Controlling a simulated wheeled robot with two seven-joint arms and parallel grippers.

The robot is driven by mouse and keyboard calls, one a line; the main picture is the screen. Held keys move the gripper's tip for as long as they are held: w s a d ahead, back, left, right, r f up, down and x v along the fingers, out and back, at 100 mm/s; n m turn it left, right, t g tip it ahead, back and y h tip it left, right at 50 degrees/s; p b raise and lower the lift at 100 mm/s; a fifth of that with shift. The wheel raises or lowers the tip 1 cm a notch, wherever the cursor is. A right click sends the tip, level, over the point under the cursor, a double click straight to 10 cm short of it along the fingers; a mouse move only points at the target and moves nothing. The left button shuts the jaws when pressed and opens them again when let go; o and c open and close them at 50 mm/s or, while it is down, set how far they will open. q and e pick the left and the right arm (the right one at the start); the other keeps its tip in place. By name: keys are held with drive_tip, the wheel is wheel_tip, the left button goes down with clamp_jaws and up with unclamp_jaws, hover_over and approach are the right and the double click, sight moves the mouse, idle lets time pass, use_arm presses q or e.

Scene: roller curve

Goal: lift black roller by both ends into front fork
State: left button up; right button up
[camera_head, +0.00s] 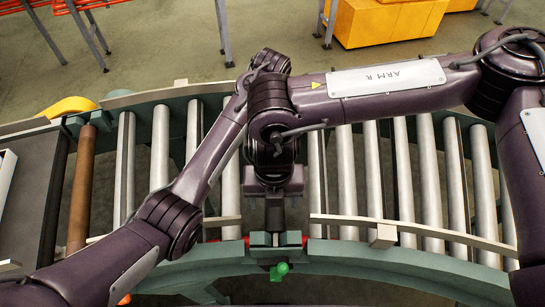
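The conveyor curve has a gap in its rollers at the middle, under my crossed arms. At the near side of this gap sits a green front fork bracket (275,240) on the near rail. My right gripper (274,205) hangs over the gap, just behind this bracket, pointing down. A dark narrow piece shows below its grey body; I cannot tell whether it is fingers or an end of the black roller. My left arm reaches to the far side of the gap, where its gripper is hidden behind my arms. The black roller cannot be clearly made out.
Silver rollers (403,170) fill both sides of the gap, with one brown roller (81,190) at the left. A pale guide rail (440,233) runs along the near right. A green knob (279,271) sits below the fork. Yellow boxes (385,22) stand behind.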

sight(275, 213)
use_arm(q)
drive_tip(key=x, duration=0.7)
drive_tip(key=shift+d, duration=0.15)
use_arm(e)
wheel_tip(275, 213, down, 7)
drive_tip(key=shift+d+f, duration=0.1)
use_arm(q)
drive_tip(key=shift+f, duration=0.1)
use_arm(e)
drive_tip(key=shift+s+f, duration=0.1)
drive_tip(key=shift+d, duration=0.1)
use_arm(q)
clamp_jaws()
use_arm(e)
clamp_jaws()
